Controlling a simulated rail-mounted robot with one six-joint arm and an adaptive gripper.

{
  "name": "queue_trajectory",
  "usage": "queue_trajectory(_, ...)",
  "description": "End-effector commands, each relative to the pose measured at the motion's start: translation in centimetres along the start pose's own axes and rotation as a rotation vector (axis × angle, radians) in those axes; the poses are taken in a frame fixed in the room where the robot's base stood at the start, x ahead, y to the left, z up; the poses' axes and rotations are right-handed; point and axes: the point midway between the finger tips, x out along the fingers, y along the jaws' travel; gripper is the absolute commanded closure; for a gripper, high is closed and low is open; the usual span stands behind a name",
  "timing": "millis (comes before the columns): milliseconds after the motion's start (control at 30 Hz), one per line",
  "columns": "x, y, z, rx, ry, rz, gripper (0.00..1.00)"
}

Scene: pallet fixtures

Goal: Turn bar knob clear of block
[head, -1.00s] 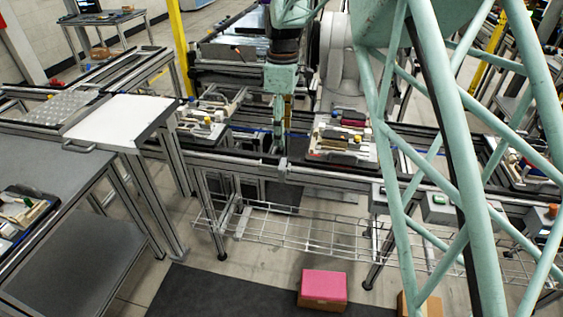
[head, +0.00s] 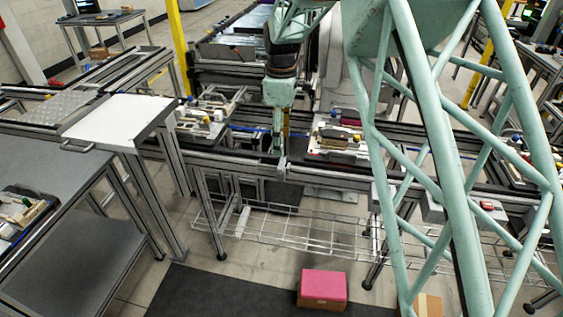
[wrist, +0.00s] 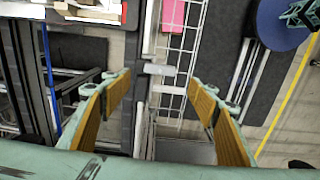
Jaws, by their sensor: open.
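My gripper (head: 281,145) points down over the conveyor rails between two pallet fixtures in the head view. In the wrist view its two orange-padded fingers (wrist: 160,92) are spread wide with nothing between them. The right pallet fixture (head: 340,155) carries light and dark parts, with a dark red piece and a small yellow piece. The left pallet fixture (head: 197,130) has small yellow and blue pieces. The bar knob and the block are too small to tell apart in either view. Part of a fixture (wrist: 88,12) shows at the top left edge of the wrist view.
Conveyor rails (head: 240,148) run below my gripper. A wire shelf (head: 300,232) hangs beneath. A pink-topped box (head: 323,285) sits on the dark floor mat. A white-topped stand (head: 115,120) and a grey table (head: 60,170) are at left.

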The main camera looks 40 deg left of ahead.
Motion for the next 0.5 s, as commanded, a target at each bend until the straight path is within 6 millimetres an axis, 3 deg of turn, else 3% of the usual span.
queue_trajectory(500,7.0,0.0,0.0,0.000,-0.001,-0.001,0.45)
